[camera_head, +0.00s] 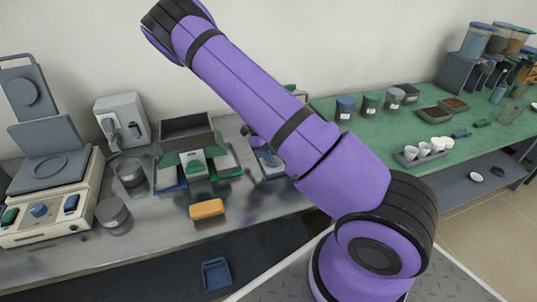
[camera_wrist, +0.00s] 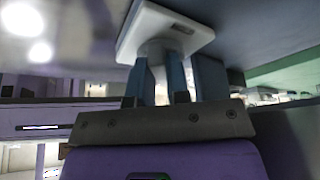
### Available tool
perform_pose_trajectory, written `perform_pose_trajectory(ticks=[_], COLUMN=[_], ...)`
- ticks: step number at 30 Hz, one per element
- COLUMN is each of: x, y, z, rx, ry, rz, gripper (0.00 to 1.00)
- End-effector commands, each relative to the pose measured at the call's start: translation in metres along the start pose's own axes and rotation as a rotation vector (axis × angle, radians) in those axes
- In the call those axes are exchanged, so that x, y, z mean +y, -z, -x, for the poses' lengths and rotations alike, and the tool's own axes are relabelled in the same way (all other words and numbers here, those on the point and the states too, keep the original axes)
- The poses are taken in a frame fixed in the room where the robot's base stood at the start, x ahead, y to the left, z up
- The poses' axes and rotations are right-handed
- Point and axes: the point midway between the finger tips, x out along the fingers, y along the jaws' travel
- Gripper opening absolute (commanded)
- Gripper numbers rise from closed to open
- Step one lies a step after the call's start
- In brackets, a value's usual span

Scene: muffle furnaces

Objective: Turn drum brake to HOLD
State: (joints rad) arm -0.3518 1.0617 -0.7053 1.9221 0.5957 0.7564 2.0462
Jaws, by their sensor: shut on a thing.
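In the wrist view, a white square plate (camera_wrist: 165,32) with a small dark label slot carries a round pale grey stem or knob (camera_wrist: 157,50). My gripper (camera_wrist: 159,66) has its two blue-grey fingers around this knob, shut on it. I take the knob to be the drum brake, but no HOLD mark or pointer can be read. In the head view my arm hides most of this spot. Only a small purple part and a pale plate with blue (camera_head: 269,161) show beside the arm, and the fingertips cannot be made out there.
Left of the arm on the grey bench are a hopper device (camera_head: 187,133) with an orange handle (camera_head: 206,209), metal cups (camera_head: 113,214) and a control box (camera_head: 46,207). A green mat (camera_head: 440,115) on the right carries jars, trays and white cups (camera_head: 424,150).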

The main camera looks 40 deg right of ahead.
Motion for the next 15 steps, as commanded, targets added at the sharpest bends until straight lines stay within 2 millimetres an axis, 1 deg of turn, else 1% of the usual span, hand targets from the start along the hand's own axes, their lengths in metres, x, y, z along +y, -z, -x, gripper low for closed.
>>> perform_pose_trajectory(ticks=[6, 15], x=[-0.0004, -0.0004], y=[0.0002, 0.0003], z=[-0.0011, -0.0013], rx=[0.001, 0.001], ry=[-0.016, -0.018], rz=[-0.037, -0.043], gripper=[0.0, 0.0])
